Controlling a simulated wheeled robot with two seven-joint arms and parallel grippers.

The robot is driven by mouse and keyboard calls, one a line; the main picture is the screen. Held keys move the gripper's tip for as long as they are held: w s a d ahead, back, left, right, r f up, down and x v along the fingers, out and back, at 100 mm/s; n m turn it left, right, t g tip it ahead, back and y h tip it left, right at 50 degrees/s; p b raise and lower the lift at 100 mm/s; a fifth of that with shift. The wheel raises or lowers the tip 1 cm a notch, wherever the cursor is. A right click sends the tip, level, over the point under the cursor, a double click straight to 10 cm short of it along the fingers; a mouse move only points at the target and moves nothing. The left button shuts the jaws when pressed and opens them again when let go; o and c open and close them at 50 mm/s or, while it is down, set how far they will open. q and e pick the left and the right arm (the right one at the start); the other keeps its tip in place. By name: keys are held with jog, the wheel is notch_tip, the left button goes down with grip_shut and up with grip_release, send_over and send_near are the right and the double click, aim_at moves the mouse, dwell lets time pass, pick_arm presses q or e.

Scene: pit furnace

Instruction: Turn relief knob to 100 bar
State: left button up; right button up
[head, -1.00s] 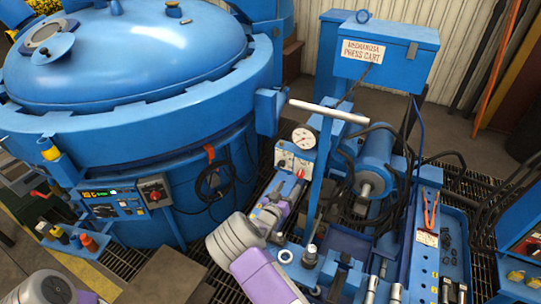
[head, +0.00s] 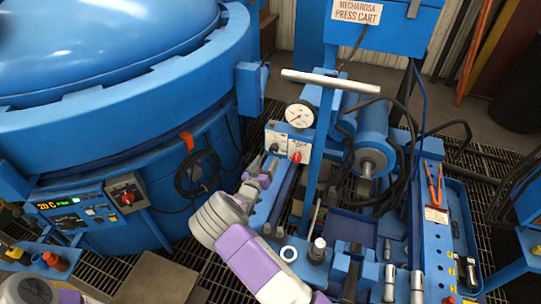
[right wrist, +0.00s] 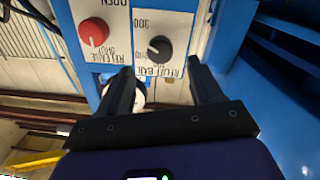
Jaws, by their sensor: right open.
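The relief knob is a round black knob (right wrist: 159,48) on a pale panel, with upside-down "RELIEF BAR" lettering and scale numbers around it. Its pale pointer mark faces lower left in the right wrist view; the exact value is hard to read. My right gripper (right wrist: 160,70) is open, its two black fingers on either side below the knob, apparently short of it and not closed on it. In the head view my right gripper (head: 264,168) is in front of the cart's panel (head: 289,143). My left gripper is out of view; only part of its arm shows at bottom left.
A red release knob (right wrist: 93,32) sits beside the relief knob on the same panel. A round pressure gauge (head: 299,115) stands above the panel. A T-shaped pump handle (head: 331,80) rises close to the right. The big blue furnace (head: 110,110) fills the left.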

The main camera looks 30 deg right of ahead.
aim_at(273, 151)
jog(key=b+x, duration=0.1)
jog(key=x, duration=0.4)
jog(key=shift+w+d, duration=0.2)
jog(key=shift+w, duration=0.05)
jog(key=c, duration=1.1)
jog(key=shift+o, duration=0.2)
